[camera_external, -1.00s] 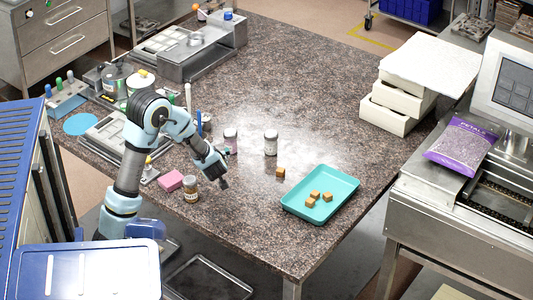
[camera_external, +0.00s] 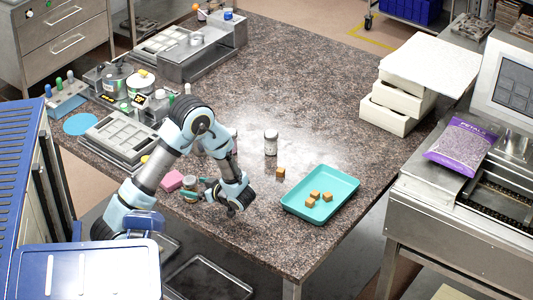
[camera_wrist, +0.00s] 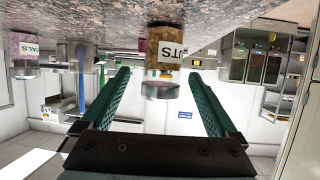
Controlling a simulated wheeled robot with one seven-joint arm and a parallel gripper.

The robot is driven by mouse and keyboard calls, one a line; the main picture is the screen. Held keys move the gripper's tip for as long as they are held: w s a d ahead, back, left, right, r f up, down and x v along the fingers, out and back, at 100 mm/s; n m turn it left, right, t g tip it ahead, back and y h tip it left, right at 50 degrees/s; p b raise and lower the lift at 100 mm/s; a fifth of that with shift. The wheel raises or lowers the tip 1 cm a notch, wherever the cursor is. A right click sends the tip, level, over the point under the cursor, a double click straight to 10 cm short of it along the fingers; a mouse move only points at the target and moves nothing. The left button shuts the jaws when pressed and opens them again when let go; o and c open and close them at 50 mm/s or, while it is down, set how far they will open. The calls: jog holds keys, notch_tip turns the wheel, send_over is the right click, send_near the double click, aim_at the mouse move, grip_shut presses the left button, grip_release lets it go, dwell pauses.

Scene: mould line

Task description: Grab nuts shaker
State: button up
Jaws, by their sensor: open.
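The nuts shaker (camera_external: 190,185) is a clear jar of brown bits with a grey lid, upright near the table's front edge. In the wrist view my gripper (camera_wrist: 160,72) is open, and the shaker's lid appears between the two fingers. I cannot tell how deep it sits between them.
A white-filled shaker (camera_external: 271,143) stands farther back. A petals shaker (camera_wrist: 25,52) shows at the wrist view's left. A teal tray (camera_external: 343,205) with several brown cubes is to the right; one cube (camera_external: 280,172) lies outside it.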

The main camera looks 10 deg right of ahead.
jog(key=shift+p+x, duration=1.1)
jog(key=shift+x, duration=1.9)
jog(key=shift+s+f, duration=0.15)
jog(key=shift+f, duration=0.05)
jog(key=shift+c, duration=0.3)
grip_shut()
